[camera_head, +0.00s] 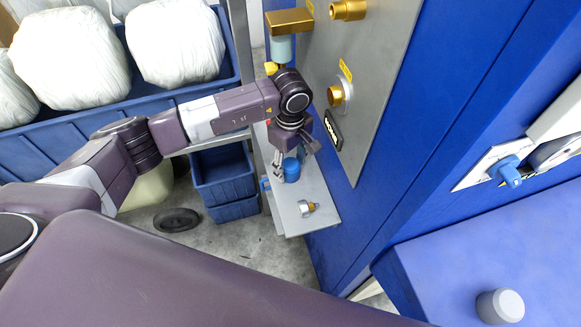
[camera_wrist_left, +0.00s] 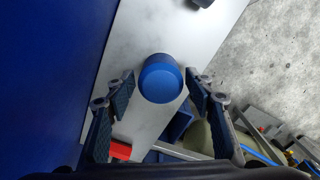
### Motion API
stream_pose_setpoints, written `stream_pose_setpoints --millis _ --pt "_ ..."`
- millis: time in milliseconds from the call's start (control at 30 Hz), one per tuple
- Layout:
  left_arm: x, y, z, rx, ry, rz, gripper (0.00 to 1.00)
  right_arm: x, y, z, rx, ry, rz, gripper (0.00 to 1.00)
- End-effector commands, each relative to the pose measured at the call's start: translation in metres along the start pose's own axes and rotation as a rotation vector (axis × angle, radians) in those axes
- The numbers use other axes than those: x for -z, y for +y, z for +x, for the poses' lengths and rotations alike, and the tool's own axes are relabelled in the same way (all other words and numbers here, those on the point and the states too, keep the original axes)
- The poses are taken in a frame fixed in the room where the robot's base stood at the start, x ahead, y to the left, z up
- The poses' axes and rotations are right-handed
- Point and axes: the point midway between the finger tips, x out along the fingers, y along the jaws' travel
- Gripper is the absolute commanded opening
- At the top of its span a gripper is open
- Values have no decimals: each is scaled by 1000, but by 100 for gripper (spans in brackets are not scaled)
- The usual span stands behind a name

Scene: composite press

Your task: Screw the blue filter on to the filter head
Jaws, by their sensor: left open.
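The blue filter (camera_head: 291,170) is a short cylinder standing on a grey metal shelf beside the blue press. In the left wrist view the blue filter (camera_wrist_left: 161,80) shows from above, between the finger tips. My left gripper (camera_head: 293,155) is over the filter, its fingers open and pointing down at either side. In the left wrist view my left gripper (camera_wrist_left: 160,92) shows gaps between both fingers and the filter. A brass block (camera_head: 289,21) with a pale cylinder beneath it is on the panel above; I cannot tell whether it is the filter head. My right gripper is not in view.
The grey shelf (camera_head: 317,222) also bears a small metal and brass fitting (camera_head: 308,208). The press panel (camera_head: 378,60) with brass fittings rises close at the right. Blue bins (camera_head: 222,175) stand below left, and a tray of white bundles (camera_head: 175,42) stands behind my arm.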

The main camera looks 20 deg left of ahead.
Motion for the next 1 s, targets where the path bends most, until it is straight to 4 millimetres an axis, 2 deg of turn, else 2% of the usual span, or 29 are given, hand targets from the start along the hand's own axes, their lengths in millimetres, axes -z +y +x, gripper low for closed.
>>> stream_pose_setpoints --millis 133,467,667,1000 --pt "0 0 -1 0 0 0 49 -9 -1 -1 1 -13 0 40" --pt "0 0 0 0 0 0 13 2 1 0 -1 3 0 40" --pt "0 0 -4 0 1 -1 13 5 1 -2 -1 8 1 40" --pt "0 0 -21 -1 1 -1 13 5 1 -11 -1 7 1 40"
